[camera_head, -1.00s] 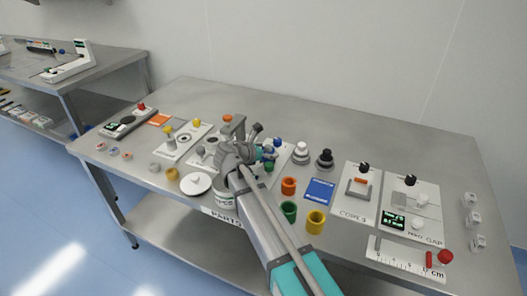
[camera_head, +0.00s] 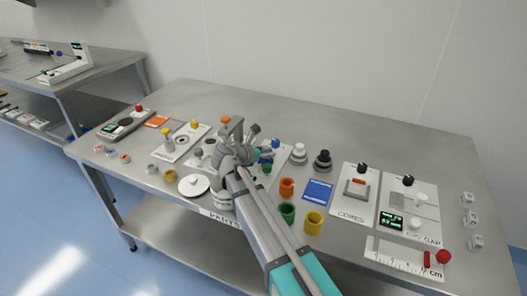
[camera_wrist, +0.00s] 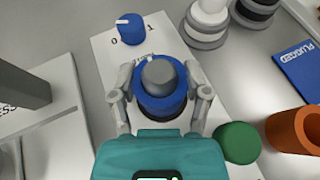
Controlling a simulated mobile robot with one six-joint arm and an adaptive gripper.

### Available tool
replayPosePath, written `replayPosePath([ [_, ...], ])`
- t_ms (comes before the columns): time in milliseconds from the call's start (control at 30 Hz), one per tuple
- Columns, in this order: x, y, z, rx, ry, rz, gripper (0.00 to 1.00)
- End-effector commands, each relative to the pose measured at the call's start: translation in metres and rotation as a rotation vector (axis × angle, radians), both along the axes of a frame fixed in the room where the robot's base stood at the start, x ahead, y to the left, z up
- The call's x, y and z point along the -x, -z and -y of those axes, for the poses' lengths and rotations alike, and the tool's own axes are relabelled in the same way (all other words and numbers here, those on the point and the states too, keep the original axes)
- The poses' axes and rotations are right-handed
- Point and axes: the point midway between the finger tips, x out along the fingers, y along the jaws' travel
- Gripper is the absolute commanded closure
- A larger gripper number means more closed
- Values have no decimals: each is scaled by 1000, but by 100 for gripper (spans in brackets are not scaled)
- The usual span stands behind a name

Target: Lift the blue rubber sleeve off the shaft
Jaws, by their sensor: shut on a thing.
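In the wrist view the blue rubber sleeve (camera_wrist: 160,98) is a ring around a grey round-topped shaft (camera_wrist: 158,74). My gripper (camera_wrist: 160,100) has one finger on each side of the sleeve and is shut on it. The shaft's top shows through the middle of the ring. Whether the sleeve is raised from its base is hard to tell, as its lower side is hidden. In the head view my gripper (camera_head: 262,153) is over the white panel, and my own arm and fingers mostly hide the sleeve.
A blue 0–1 knob (camera_wrist: 131,29) stands on the same white panel. A green cylinder (camera_wrist: 238,143) and an orange cup (camera_wrist: 294,130) are close on the right. A blue card (camera_head: 318,190) lies further right. The table's back strip is clear.

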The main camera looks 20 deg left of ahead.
Motion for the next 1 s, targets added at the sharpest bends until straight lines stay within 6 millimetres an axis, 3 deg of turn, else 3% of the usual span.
replayPosePath([
  [1000, 0, -32, 0, 0, 0, 0, 100],
])
